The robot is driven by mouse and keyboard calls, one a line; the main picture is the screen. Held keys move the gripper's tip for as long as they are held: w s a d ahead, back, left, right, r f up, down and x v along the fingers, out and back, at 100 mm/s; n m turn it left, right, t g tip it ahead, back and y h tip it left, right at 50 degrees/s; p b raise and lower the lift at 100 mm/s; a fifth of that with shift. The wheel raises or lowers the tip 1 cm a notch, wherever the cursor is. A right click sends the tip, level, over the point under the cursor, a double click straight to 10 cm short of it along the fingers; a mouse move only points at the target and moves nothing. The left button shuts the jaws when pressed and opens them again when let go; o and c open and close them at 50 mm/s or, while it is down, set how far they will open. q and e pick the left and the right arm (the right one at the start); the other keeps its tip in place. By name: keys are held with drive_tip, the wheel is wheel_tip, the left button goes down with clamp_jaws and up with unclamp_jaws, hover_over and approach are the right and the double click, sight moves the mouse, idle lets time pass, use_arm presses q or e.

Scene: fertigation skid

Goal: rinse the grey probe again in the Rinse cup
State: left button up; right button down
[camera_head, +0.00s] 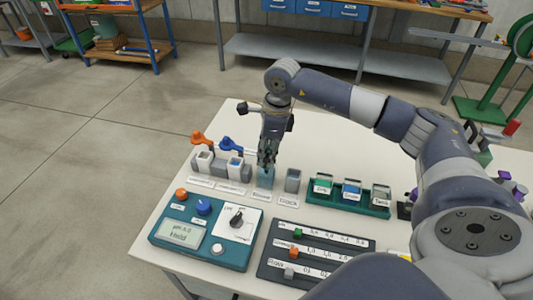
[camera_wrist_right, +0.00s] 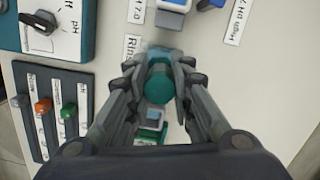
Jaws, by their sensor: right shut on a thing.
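My right gripper (camera_head: 267,163) points down over the Rinse cup (camera_head: 263,181), a light blue cup behind its label in the head view. The gripper is shut on the probe. In the right wrist view, the probe's round teal top (camera_wrist_right: 158,82) shows between the fingertips (camera_wrist_right: 158,75); its grey body is hidden. A bluish edge of the Rinse cup (camera_wrist_right: 186,61) shows beyond the fingers. I cannot tell whether the probe's tip is inside the cup. My left gripper is out of view.
To the right are a grey holder (camera_head: 292,181) and a green tray (camera_head: 347,204) of jars. A teal meter (camera_head: 205,236) and slider panel (camera_head: 312,252) lie in front.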

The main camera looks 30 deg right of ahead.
drive_tip(key=shift+r+p, duration=2.3)
drive_tip(key=shift+r, duration=1.7)
